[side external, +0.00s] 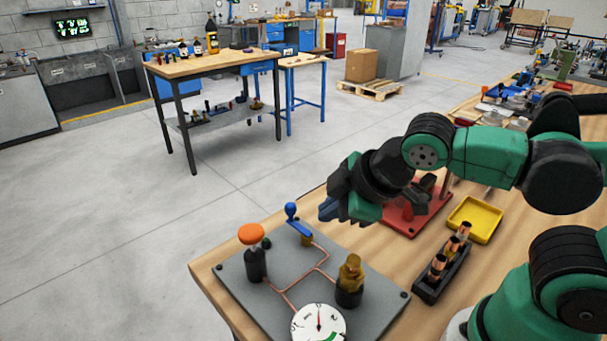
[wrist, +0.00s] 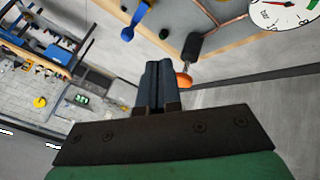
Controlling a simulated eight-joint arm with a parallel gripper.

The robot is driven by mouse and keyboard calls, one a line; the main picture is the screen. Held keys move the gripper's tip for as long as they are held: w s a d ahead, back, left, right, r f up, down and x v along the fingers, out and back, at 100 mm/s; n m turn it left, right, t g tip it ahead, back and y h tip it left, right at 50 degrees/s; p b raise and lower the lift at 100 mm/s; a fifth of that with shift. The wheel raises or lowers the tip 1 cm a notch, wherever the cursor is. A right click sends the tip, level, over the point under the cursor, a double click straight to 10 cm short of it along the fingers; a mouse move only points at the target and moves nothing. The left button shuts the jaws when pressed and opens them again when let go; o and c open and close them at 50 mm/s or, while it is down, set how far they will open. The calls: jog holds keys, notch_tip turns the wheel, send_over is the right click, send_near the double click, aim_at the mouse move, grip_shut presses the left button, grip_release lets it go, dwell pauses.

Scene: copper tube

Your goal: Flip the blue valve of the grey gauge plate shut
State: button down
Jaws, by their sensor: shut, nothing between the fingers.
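The grey gauge plate (side external: 232,279) lies at the near left corner of the bench, with copper tubing, a white dial gauge (side external: 318,323), an orange-topped knob (side external: 251,234) and a brass fitting (side external: 350,275). The blue valve (side external: 298,222) is at the plate's far edge, its lever standing up and leaning left, with a round tip. My gripper (side external: 327,209) is shut and empty, just right of the lever and apart from it. In the wrist view, the shut fingers (wrist: 158,70) point towards the plate; the blue valve (wrist: 138,18) shows above and left of them.
A red base (side external: 398,218) sits behind my gripper. A yellow tray (side external: 478,215) and a black rack with copper pieces (side external: 432,284) stand to the right. The bench edge runs close behind the plate, with open floor beyond.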

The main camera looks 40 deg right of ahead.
aim_at(293, 214)
jog(key=shift+f, duration=0.1)
jog(key=shift+x, duration=5)
jog(key=shift+w+d, duration=0.6)
jog(key=shift+w, duration=0.2)
jog(key=shift+w+d, duration=0.6)
jog(key=shift+w, duration=0.2)
jog(key=shift+w+d+m+h, duration=0.1)
jog(key=shift+m+h, duration=0.6)
jog(key=shift+m, duration=0.4)
jog(key=m+h, duration=0.1)
jog(key=m, duration=0.1)
jog(key=shift+w+d+m+g+h, duration=0.2)
jog(key=shift+m+g+h, duration=0.1)
jog(key=shift+m+h, duration=0.1)
jog(key=m+h, duration=0.1)
jog(key=m+g+h, duration=0.1)
jog(key=m, duration=0.1)
jog(key=shift+w+d+m, duration=0.1)
jog(key=shift+d+m, duration=0.15)
jog(key=shift+m, duration=0.05)
jog(key=m+g+h, duration=0.1)
jog(key=m, duration=0.1)
jog(key=d+m+g+h, duration=0.1)
jog(key=m+g, duration=0.1)
jog(key=m, duration=0.1)
jog(key=shift+m, duration=0.3)
jog(key=shift+d, duration=0.15)
jog(key=shift+s+d, duration=0.2)
